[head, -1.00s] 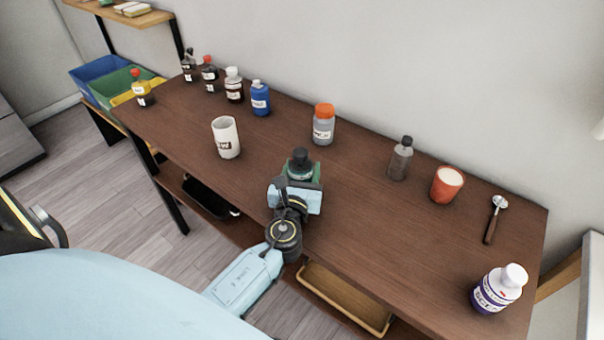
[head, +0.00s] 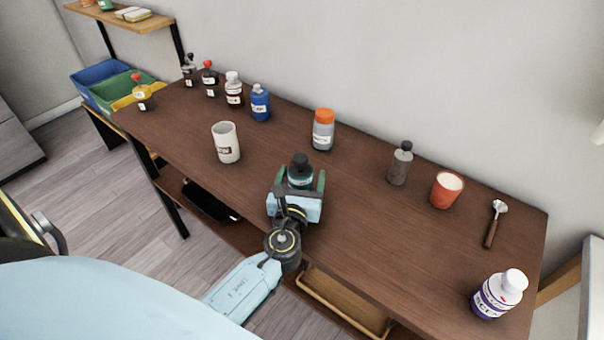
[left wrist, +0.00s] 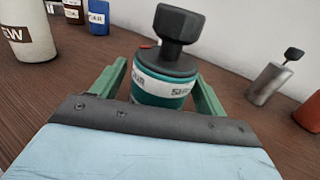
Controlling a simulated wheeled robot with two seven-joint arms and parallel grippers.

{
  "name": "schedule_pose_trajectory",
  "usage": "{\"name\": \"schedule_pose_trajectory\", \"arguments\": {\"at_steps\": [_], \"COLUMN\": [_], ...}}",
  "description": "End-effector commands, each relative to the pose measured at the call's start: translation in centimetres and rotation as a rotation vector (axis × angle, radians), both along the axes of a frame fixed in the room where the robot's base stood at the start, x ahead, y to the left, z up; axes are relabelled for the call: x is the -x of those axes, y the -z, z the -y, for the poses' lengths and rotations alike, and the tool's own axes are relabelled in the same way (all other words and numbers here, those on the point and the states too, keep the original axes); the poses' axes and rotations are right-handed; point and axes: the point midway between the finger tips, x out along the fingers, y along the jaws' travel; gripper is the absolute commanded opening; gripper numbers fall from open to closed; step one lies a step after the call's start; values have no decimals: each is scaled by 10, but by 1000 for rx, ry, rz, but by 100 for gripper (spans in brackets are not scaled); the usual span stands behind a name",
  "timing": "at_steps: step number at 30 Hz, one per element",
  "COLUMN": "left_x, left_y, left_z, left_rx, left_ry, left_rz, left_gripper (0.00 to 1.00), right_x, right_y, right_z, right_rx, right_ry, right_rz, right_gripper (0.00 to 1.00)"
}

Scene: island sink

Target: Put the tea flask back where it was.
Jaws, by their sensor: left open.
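The flask (head: 300,176) is a teal-green bottle with a black cap and a white label, on the brown table near its front edge. It also shows upright in the left wrist view (left wrist: 163,85), where its label is only partly readable. My left gripper (head: 299,183) is open, with one green finger on each side of the flask. In the left wrist view the fingers (left wrist: 163,90) stand apart from its sides. The flask's base is hidden behind the gripper. My right gripper is not in view.
A white mug (head: 226,143) stands to the left. An orange-capped jar (head: 323,131), grey bottle (head: 400,165), red cup (head: 446,190), spoon (head: 494,225) and white bottle (head: 497,295) stand or lie behind and right. Several bottles line the back left. Table between mug and flask is clear.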

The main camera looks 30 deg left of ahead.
Motion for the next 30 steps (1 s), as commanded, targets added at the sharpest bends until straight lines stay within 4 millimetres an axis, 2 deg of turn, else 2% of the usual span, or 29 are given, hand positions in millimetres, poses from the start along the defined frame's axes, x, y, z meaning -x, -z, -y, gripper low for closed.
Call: {"name": "schedule_pose_trajectory", "arguments": {"at_steps": [9,15,21,30], "left_x": [65,92,101,101], "left_y": [2,1,0,0], "left_z": [27,38,41,41], "left_rx": [1,0,0,0], "left_ry": [1,1,0,0], "left_rz": [-4,-2,0,0], "left_gripper": [74,74,74,74], "right_x": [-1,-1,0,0], "right_y": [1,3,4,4], "right_z": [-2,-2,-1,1], "right_rx": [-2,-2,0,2], "right_ry": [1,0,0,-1], "right_rz": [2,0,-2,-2], "right_gripper": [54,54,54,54]}}
